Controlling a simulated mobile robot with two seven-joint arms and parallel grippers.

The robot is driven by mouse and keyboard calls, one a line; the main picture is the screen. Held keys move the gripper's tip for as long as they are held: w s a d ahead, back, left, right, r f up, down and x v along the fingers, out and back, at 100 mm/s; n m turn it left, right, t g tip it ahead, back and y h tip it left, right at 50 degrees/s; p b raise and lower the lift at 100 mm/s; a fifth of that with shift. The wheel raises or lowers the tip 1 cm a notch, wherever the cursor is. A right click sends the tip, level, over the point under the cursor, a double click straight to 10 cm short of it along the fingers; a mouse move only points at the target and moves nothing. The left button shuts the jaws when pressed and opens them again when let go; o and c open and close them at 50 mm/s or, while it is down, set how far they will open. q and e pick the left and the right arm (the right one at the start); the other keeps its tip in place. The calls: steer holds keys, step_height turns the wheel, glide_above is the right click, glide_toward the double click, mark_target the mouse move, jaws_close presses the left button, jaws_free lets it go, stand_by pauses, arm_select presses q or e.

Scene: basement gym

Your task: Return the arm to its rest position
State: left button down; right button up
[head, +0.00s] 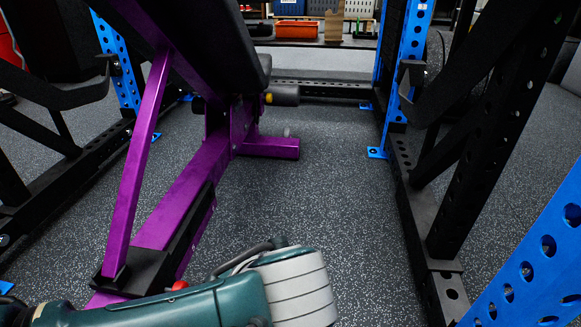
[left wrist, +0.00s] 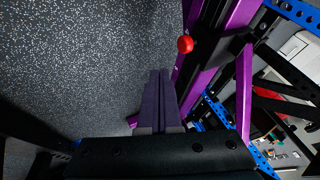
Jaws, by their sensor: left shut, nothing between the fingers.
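My left gripper (left wrist: 160,74) shows in the left wrist view, with its two dark fingers side by side, shut and empty. In the head view my left arm comes in at the bottom left, its green and grey links low in the picture beside the purple bench (head: 180,210). The left fingers cannot be made out in the head view. The bench frame also shows in the left wrist view (left wrist: 244,95), to the right of the fingers, with a red knob (left wrist: 185,44). My right gripper is in neither view.
Blue and black rack uprights (head: 403,65) stand on both sides, with a black base rail (head: 412,205) along the right. Speckled dark floor (head: 335,190) lies clear between bench and right rail. An orange bin (head: 296,29) sits at the back.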

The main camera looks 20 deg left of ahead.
arm_select(q)
steer(key=s+d+r+m+g+h+p, duration=0.1)
steer(key=s+d+r+h+p, duration=0.25)
steer(key=r+p, duration=1.25)
steer(key=s+d+r+m+h+p, duration=0.2)
steer(key=s+r+p, duration=0.3)
steer(key=r+p, duration=1.1)
steer(key=s+a+r+m+p, duration=0.1)
steer(key=s+r+p, duration=0.1)
steer(key=r+p, duration=2)
steer(key=s+a+r+m+t+h+p, duration=0.1)
steer(key=a+r+p, duration=0.1)
steer(key=r+p, duration=2)
steer(key=s+a+r+m+p, duration=0.1)
steer(key=s+r+p, duration=0.1)
steer(key=r+p, duration=2)
step_height(320, 180, up, 11)
steer(key=shift+s+a+f+t, duration=0.1)
steer(key=shift+s+a+t, duration=0.2)
steer(key=shift+s+a, duration=0.1)
steer(key=shift+h, duration=0.25)
